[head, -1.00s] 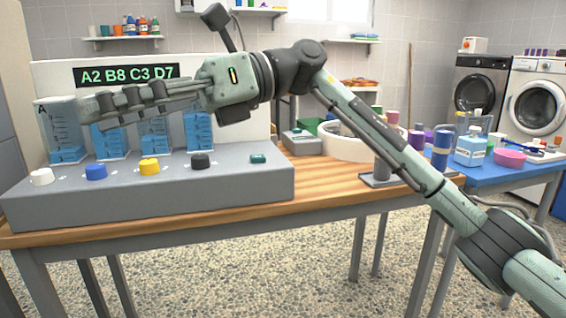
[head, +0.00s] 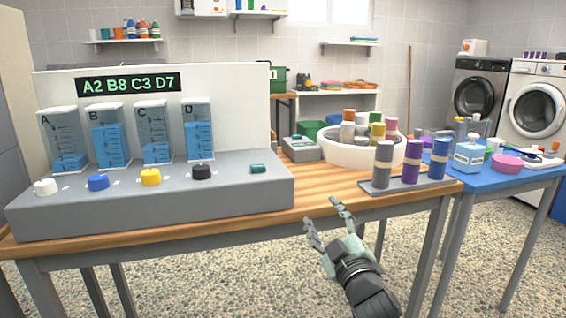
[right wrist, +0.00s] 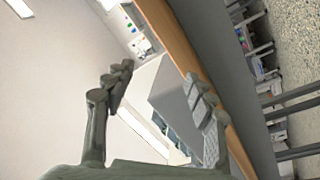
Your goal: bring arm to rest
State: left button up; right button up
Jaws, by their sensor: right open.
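My right gripper (head: 326,212) is open and empty, low in front of the wooden table's front edge, in the head view. In the right wrist view its two fingers (right wrist: 160,90) stand apart with nothing between them. The grey dispenser console (head: 150,205) stands on the table to the left of the gripper, apart from it. My left gripper is not in view.
The wooden table (head: 325,187) bears a grey tray (head: 430,184) with several cylinders and a white round tub (head: 345,152). A blue table (head: 485,181) stands at right. Speckled floor (head: 230,285) in front is clear.

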jog(key=s+d+f+m+g+h, duration=0.2)
jog(key=s+d+f+g, duration=0.15)
jog(key=f, duration=0.45)
jog(key=s+d+f+m+g+h, duration=0.2)
jog(key=s+d+f, duration=0.25)
jog(key=f, duration=0.35)
jog(key=s+d+f+m+g+h, duration=0.1)
jog(key=s+d+f+m+g, duration=0.3)
jog(key=f, duration=0.5)
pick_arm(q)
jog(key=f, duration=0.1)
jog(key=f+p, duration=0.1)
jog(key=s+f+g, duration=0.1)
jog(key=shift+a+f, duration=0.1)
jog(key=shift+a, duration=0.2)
pick_arm(e)
jog(key=s+d+f+g, duration=0.2)
jog(key=s+f, duration=0.2)
jog(key=s, duration=0.4)
jog(key=s+d+f+m+g, duration=0.1)
jog(key=s+f, duration=0.3)
jog(key=s, duration=0.4)
jog(key=s+d+f+g+h, duration=0.1)
jog(key=s+d+f+g, duration=0.2)
jog(key=s, duration=0.5)
jog(key=shift+s+f+m+g, duration=0.25)
jog(key=shift+f+m+g, duration=0.15)
jog(key=shift+f, duration=0.25)
